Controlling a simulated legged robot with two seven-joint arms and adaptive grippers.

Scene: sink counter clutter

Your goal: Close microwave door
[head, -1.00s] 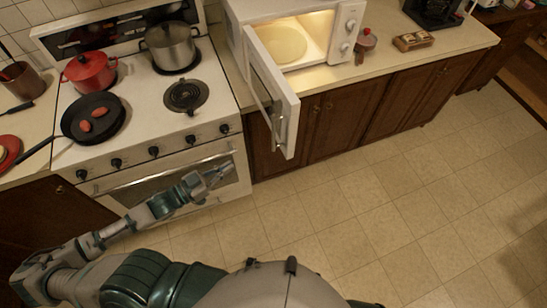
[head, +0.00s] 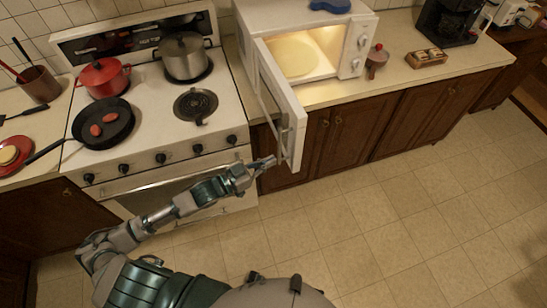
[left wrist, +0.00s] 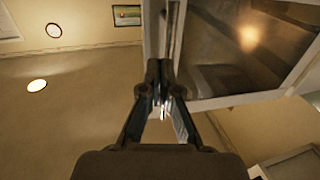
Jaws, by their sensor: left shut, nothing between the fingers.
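The white microwave (head: 300,50) stands on the counter right of the stove, its lit inside showing a pale turntable plate. Its door (head: 283,105) is swung wide open toward me, past the counter's front edge. My left gripper (head: 268,162) is shut and empty, low beside the left, outer side of the door near its free end. In the left wrist view the shut fingertips (left wrist: 160,75) lie in front of the door's edge, with the dark door window (left wrist: 240,50) to the right. I cannot tell whether they touch the door. My right gripper is not in view.
The stove (head: 160,110) at left holds a red pot (head: 104,78), a steel pot (head: 184,57) and a frying pan (head: 103,124). A red-lidded jar (head: 376,62) and a small tray (head: 426,58) sit right of the microwave. The floor (head: 400,210) is clear.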

